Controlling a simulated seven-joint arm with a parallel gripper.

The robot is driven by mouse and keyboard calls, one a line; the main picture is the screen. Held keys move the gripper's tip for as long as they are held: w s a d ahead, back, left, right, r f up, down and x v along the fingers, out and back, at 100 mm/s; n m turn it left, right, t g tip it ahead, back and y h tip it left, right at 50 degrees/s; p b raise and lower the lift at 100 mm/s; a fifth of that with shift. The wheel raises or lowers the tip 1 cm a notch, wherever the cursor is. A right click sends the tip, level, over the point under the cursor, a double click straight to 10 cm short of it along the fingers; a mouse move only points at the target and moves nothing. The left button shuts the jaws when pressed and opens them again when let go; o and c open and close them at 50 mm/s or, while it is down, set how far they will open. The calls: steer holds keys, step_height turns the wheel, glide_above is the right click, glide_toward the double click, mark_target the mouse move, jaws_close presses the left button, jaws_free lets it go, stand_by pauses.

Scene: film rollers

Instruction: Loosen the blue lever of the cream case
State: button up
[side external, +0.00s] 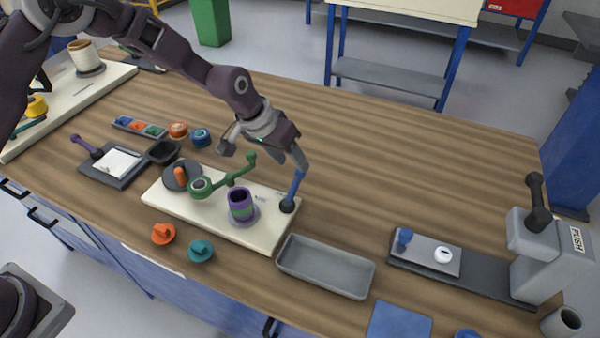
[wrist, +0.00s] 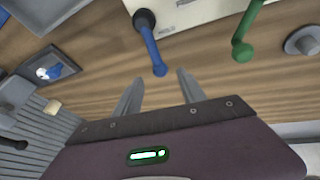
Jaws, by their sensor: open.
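The cream case (side external: 263,234) is a flat slab in the middle of the bench; part of it also shows at the top of the wrist view (wrist: 203,10). Its blue lever (side external: 295,188) stands up from a dark pivot at the case's right end. In the wrist view the blue lever (wrist: 151,47) points toward me, its rounded tip just ahead of the gap between my fingertips. My gripper (wrist: 160,80) is open and empty. In the side view, one finger is close above the lever's tip; I cannot tell whether they touch.
A green lever (side external: 232,177) and a purple cup (side external: 240,204) are on the same case, left of the blue lever. A grey tray (side external: 325,268) lies in front at right. Orange (side external: 163,234) and teal (side external: 201,250) knobs lie in front. Bench behind the blue lever is clear.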

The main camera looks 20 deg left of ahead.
mark_target(298, 170)
steer(key=x, duration=0.6)
steer(key=shift+w+f, duration=0.1)
steer(key=shift+f, duration=0.3)
jaws_close()
stand_by(0.9)
